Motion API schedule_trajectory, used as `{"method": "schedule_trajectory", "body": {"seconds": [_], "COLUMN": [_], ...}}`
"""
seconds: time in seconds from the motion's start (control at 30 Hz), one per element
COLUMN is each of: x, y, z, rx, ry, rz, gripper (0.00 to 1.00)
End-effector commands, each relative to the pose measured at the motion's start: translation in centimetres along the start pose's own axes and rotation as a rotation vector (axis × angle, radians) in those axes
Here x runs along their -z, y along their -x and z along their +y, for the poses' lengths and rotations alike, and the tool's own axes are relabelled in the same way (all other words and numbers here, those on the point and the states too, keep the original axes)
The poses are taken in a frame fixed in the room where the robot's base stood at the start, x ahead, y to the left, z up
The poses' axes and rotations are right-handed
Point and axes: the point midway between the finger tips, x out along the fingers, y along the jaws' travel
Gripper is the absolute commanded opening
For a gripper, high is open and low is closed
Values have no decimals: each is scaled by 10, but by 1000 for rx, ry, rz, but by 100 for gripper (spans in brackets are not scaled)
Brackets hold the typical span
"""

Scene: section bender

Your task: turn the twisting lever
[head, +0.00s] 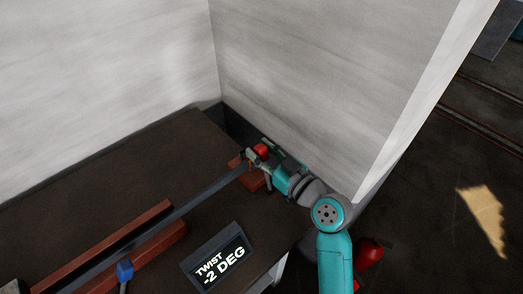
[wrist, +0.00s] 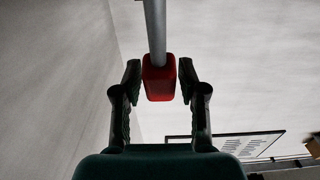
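The twisting lever is a grey rod (wrist: 155,30) with a red knob (wrist: 159,80) at its end. The red knob also shows in the head view (head: 261,151), at the far end of a long grey bar (head: 205,197). My gripper (wrist: 159,82) has one dark finger on each side of the knob. The fingers are apart, with only a narrow gap to the knob on each side, and I see no clear contact. In the head view my gripper (head: 275,158) is small and partly hides the lever's base. A display (head: 219,264) reads "TWIST -2 DEG".
The bar runs across a dark bench (head: 130,165) past red-brown blocks (head: 150,243) and a blue-topped handle (head: 125,270). Pale walls (head: 310,80) stand close behind and beside my gripper. A red object (head: 369,252) is at the lower right. Open floor lies at the right.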

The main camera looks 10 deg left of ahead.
Motion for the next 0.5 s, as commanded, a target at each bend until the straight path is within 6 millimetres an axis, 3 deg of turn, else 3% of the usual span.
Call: {"method": "schedule_trajectory", "body": {"seconds": [0.03, 0.1, 0.13, 0.5], "x": [0, 0, 0, 0], "y": [0, 0, 0, 3], "z": [0, 0, 0, 0], "rx": [0, 0, 0, 0], "ry": [0, 0, 0, 1], "rz": [0, 0, 0, 17], "gripper": [22, 4, 0, 0]}}
